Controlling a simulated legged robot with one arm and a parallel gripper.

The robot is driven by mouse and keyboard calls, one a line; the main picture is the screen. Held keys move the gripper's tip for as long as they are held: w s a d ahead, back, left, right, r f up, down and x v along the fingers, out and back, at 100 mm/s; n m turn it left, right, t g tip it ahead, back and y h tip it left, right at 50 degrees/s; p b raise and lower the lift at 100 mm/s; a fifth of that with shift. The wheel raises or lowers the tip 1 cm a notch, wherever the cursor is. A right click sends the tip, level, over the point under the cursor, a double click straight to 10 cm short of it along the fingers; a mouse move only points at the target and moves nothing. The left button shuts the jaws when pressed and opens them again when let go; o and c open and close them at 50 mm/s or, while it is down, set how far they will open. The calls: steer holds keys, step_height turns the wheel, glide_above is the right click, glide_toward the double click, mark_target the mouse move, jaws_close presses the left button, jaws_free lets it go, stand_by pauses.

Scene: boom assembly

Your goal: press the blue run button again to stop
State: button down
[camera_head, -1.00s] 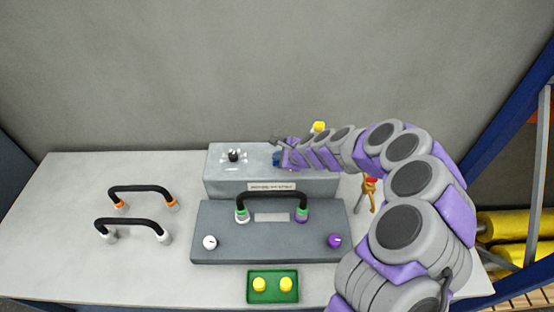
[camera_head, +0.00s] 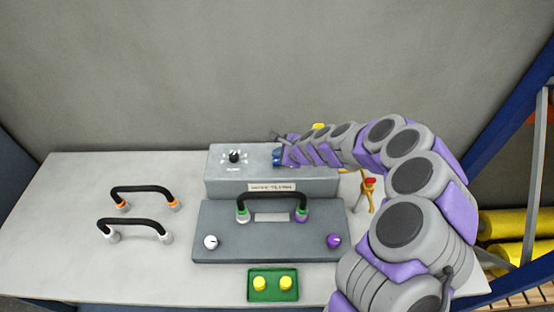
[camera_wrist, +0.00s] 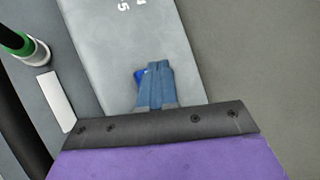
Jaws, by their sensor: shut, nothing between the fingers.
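The blue run button (camera_wrist: 140,76) shows in the wrist view as a small blue edge beside and partly behind my fingertips. It is on the top of the grey control box (camera_head: 220,178). My gripper (camera_wrist: 158,66) has its two blue fingers shut together with nothing between them, over the button. In the head view my gripper (camera_head: 277,157) is low at the box top, right of the black dial (camera_head: 234,156). The fingers hide most of the button, so I cannot tell whether they touch it or whether it is pressed in.
A lower grey panel (camera_head: 225,255) stands in front, with a black cable (camera_head: 271,196), a white knob (camera_head: 210,242) and a purple knob (camera_head: 334,241). Two black cables (camera_head: 142,189) (camera_head: 133,222) lie left. A red-topped stand (camera_head: 368,184) is right.

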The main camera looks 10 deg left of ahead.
steer(key=shift+r+p, duration=1.8)
steer(key=shift+r, duration=0.65)
steer(key=s+d+r+n+g+b, duration=0.2)
steer(key=s+r+n, duration=0.3)
steer(key=s, duration=0.3)
steer(key=s+d+r+n+g+b, duration=0.25)
steer(key=s+r+n, duration=0.25)
steer(key=s, duration=0.3)
steer(key=s+d+f+n+h+b, duration=0.1)
steer(key=s+d+n+h, duration=0.1)
steer(key=s+d, duration=0.6)
steer(key=s+d+f+n+g+h+b, duration=0.1)
steer(key=s+d+f+n+h+b, duration=0.1)
steer(key=s+d, duration=0.6)
steer(key=s+d+f+n+g+h+b, duration=0.1)
steer(key=s+d+h+b, duration=0.1)
steer(key=s+d, duration=0.6)
steer(key=s+h, duration=0.1)
steer(key=s, duration=0.2)
steer(key=shift+s+d+f+n+h, duration=0.2)
steer(key=shift+s+f+n+h, duration=0.1)
steer(key=shift+n, duration=0.1)
